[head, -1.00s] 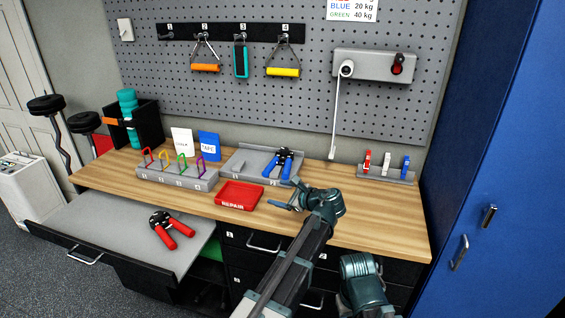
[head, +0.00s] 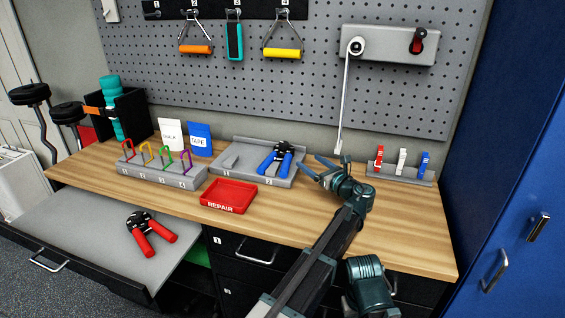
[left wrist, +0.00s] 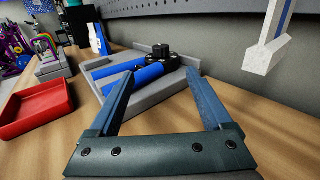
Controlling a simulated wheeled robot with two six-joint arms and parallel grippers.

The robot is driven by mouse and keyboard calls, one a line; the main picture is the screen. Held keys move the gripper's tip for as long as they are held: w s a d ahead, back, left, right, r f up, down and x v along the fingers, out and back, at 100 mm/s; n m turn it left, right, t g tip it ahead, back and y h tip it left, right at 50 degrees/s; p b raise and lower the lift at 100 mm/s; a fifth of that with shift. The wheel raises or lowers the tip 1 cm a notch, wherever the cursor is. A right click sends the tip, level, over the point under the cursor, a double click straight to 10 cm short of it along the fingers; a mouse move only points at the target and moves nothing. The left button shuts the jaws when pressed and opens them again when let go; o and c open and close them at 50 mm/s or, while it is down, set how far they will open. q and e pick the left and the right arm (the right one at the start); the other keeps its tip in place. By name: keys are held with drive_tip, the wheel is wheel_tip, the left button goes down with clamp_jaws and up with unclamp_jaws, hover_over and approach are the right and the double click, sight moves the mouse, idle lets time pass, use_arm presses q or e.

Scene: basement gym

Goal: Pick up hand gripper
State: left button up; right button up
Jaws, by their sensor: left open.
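A hand gripper with blue handles and a black spring head (head: 275,158) lies on the grey two-slot tray (head: 228,176) at the back of the bench. It also shows in the left wrist view (left wrist: 140,74), beyond and between my fingers. A second hand gripper with red handles (head: 151,233) lies on the pulled-out grey drawer top at the left. My left gripper (head: 328,168) is open and empty, to the right of the blue hand gripper and apart from it. My left fingers (left wrist: 161,84) point toward the tray in the left wrist view. My right gripper is not in view.
A red REPAIR tray (head: 229,196) sits in front of the grey tray. A numbered rack with coloured loops (head: 160,173) stands left. A white strap (head: 341,110) hangs near my left gripper. A clip rack (head: 400,174) stands right. The bench's front right is clear.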

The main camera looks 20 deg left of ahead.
use_arm(q)
drive_tip(key=shift+w+f, duration=0.35)
drive_tip(key=shift+w, duration=0.05)
approach(287, 146)
drive_tip(key=x, duration=0.3)
drive_tip(key=shift+w+a, duration=0.15)
drive_tip(key=shift+w, duration=0.15)
drive_tip(key=shift+w+a, duration=0.15)
drive_tip(key=shift+a, duration=0.15)
drive_tip(key=x, duration=0.5)
drive_tip(key=shift+a+r, duration=0.1)
drive_tip(key=shift+a, duration=0.05)
drive_tip(key=shift+c, duration=0.2)
clamp_jaws()
